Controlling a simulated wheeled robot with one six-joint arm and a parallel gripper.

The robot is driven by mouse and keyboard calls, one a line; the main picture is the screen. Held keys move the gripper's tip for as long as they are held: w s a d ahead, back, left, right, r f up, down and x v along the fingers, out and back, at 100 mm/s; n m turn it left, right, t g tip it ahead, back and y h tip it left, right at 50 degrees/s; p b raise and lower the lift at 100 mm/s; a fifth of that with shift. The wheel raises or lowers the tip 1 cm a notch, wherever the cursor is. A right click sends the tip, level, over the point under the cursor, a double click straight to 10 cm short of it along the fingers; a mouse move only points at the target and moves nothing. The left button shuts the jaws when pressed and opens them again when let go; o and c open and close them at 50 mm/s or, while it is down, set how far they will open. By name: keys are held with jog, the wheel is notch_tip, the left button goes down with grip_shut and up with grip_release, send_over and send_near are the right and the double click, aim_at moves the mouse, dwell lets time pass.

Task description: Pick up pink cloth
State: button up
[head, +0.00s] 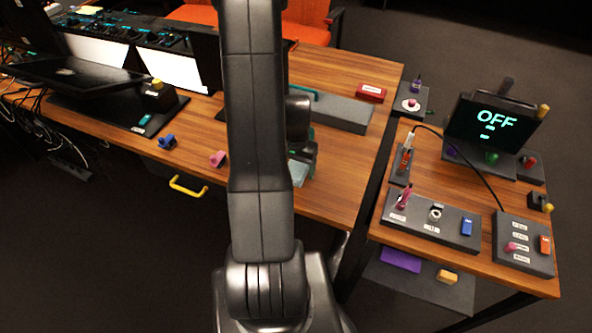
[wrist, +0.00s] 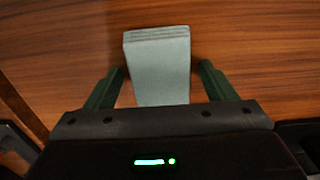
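A folded cloth (wrist: 158,65) lies on the wooden desk, its layered edge facing away in the wrist view. It looks pale grey-green, not pink; I see no plainly pink cloth. In the head view the cloth (head: 298,173) shows only partly, beside my arm near the desk's front edge. My gripper (wrist: 161,70) is open, with one dark green finger on each side of the cloth and a gap on both sides. In the head view my gripper (head: 303,153) is mostly hidden by my arm.
A small pink object (head: 217,158) and a blue one (head: 167,141) sit left on the desk (head: 330,188). A long grey block (head: 340,113) lies behind my gripper. A yellow drawer handle (head: 188,186) juts out in front. The side table (head: 467,253) at right holds control panels.

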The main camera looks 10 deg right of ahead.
aim_at(296, 167)
jog(key=c, duration=0.8)
jog(key=shift+r, duration=0.15)
jog(key=shift+r, duration=1.5)
jog(key=s+a+b, duration=0.1)
jog(key=s+a, duration=0.2)
jog(key=s, duration=0.2)
jog(key=s+a+b, duration=0.1)
jog(key=s+a, duration=0.2)
jog(key=s, duration=0.2)
jog(key=s+a+b, duration=0.1)
jog(key=s+a, duration=0.3)
jog(key=s, duration=0.1)
jog(key=shift+r, duration=0.1)
